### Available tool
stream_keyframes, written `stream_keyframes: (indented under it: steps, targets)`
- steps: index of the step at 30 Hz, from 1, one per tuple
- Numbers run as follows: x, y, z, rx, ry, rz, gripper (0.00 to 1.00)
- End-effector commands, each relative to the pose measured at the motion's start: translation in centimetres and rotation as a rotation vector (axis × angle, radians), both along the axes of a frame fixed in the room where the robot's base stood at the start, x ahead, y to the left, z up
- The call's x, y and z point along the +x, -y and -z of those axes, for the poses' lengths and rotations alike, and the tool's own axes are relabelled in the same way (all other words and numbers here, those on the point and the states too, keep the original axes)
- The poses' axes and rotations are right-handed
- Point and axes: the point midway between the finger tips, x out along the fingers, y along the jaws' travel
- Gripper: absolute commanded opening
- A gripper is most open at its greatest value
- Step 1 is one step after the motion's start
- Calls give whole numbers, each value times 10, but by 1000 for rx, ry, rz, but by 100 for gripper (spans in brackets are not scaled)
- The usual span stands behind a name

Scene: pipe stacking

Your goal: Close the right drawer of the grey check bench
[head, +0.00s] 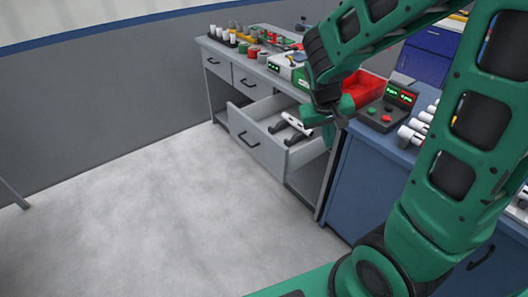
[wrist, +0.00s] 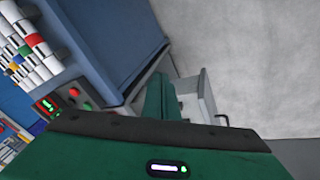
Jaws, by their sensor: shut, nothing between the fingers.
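The grey check bench (head: 213,46) stands against the wall in the head view. Its right drawer (head: 256,156) is pulled well out, with a black handle on its front and a white-and-black tool (head: 290,127) inside. The drawer also shows in the wrist view (wrist: 207,98), right of my fingers, with its handle toward the floor. My gripper (head: 328,133) is shut and empty, at or above the drawer's right side near the bench edge. Its green fingers show in the wrist view (wrist: 162,85). I cannot tell whether they touch the drawer.
Two other drawers (head: 251,83) to the left are shut. A blue bench (head: 355,185) stands close on the right, with a control box (head: 390,108) and white pipes (head: 415,132). A red bin (head: 362,86) is behind my gripper. The floor before the drawer is clear.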

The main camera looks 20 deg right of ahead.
Motion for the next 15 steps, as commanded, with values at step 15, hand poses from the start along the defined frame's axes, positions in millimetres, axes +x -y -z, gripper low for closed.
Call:
stream_keyframes:
  steps: [15]
  targets:
    - [131, -168, 95, -180, 191, -428, 0]
